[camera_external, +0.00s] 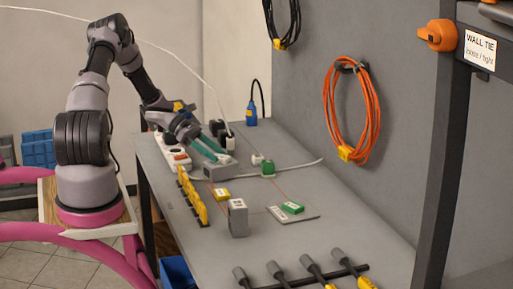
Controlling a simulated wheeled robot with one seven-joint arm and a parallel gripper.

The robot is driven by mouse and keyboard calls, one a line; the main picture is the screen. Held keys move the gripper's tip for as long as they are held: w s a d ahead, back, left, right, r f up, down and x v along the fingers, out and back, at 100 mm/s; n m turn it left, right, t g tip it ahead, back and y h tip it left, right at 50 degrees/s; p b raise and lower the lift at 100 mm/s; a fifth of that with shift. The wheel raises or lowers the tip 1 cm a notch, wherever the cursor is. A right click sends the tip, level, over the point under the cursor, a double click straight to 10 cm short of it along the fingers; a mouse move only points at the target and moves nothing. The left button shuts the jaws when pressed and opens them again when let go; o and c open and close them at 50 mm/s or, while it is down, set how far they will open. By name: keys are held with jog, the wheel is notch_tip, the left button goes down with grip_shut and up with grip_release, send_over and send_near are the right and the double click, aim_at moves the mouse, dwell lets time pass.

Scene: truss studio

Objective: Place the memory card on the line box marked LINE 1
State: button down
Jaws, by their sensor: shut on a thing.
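My gripper (222,158), with long teal fingers, is at the back left of the grey table. It points down and right, close over a low grey box (222,171). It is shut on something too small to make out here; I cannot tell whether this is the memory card. I cannot tell whether the fingers touch the grey box. An upright grey box (238,220) with a white label stands nearer the front. Its lettering is too small to read, so I cannot tell which box is marked LINE 1.
A yellow block (220,194) and a row of yellow pieces (192,197) lie near the left edge. A green block (292,208) lies on a flat grey plate (308,214). Another green block (267,169) is farther back. A white power strip (174,151) stands behind. Several tools line the front.

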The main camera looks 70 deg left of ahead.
jog(key=shift+c, duration=1.7)
grip_release()
jog(key=shift+r, duration=0.15)
jog(key=v, duration=1.2)
